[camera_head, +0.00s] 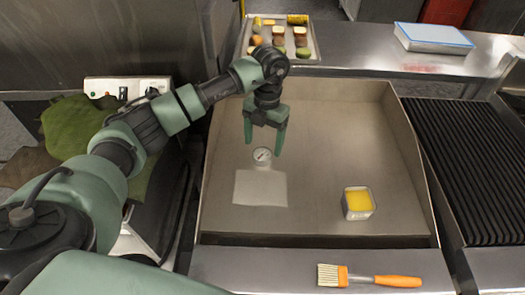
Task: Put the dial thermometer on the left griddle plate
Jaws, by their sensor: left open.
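The dial thermometer (262,156), small with a round white face, is on the smooth griddle plate (320,125), left of its middle. This flat, raised-walled plate is to the left of a ribbed grill. My left gripper (265,150) comes in from the left and points down over the plate. Its two green fingers are spread apart, with the thermometer just below and between their tips. I cannot tell whether they touch it. My right gripper is not in view.
A pale rectangle (260,188), perhaps a reflection, lies in front of the thermometer. A yellow-filled metal container (358,203) stands on the plate at right. A brush (370,277) lies on the front ledge. A food tray (280,37) stands behind; the ribbed grill (475,165) is at right.

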